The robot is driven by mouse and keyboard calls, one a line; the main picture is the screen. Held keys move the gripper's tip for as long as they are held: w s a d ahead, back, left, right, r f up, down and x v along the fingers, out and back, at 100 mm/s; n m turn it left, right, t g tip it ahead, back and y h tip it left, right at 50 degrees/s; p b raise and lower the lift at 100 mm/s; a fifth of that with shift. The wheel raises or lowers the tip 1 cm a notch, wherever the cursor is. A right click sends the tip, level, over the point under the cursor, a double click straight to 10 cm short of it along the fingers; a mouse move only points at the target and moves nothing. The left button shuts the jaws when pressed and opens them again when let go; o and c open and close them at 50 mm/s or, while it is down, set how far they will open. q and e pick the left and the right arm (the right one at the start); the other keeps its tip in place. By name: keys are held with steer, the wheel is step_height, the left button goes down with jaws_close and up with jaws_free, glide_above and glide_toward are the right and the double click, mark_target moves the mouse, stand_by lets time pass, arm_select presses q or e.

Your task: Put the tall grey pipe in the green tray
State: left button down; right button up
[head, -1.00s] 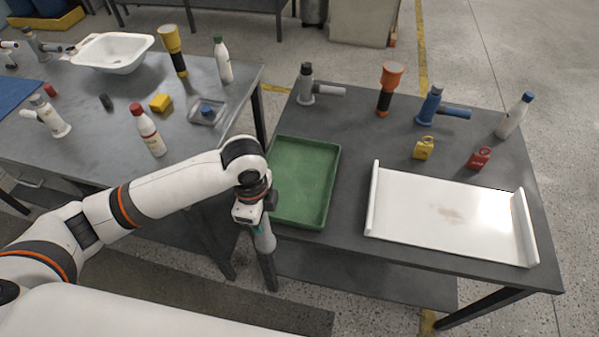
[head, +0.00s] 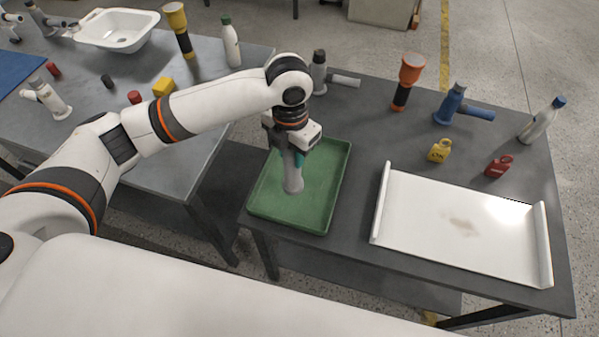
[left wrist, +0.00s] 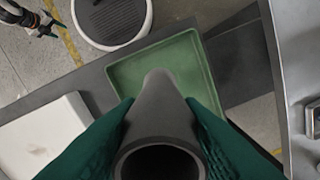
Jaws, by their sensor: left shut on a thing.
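The tall grey pipe (head: 293,178) is held upright over the green tray (head: 262,212). Its flared lower end is within the tray's outline in the head view; I cannot tell whether it touches the floor. My left gripper (head: 297,155) is shut on the pipe's upper part. In the left wrist view the pipe (left wrist: 160,105) lies between the green fingers, with the tray (left wrist: 150,68) beneath. The tray looks otherwise empty, though part is hidden. My right gripper (left wrist: 43,27) shows small at the top left of the left wrist view, its opening unclear.
On the right table, a grey branched pipe (head: 319,75), an orange torch (head: 408,80), a blue pipe (head: 452,103), a bottle (head: 541,122), yellow (head: 439,150) and red (head: 499,166) padlocks and a white tray (head: 465,225) surround the green one. The left table is cluttered.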

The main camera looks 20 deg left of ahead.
mark_target(292, 175)
arm_select(q)
step_height(292, 175, down, 8)
steer(key=shift+s+r+p, duration=0.1)
steer(key=shift+p, duration=0.55)
steer(key=shift+f, duration=0.4)
steer(key=c, duration=1)
jaws_free()
steer(key=shift+f, duration=0.15)
step_height(292, 175, up, 12)
steer(key=b, duration=0.2)
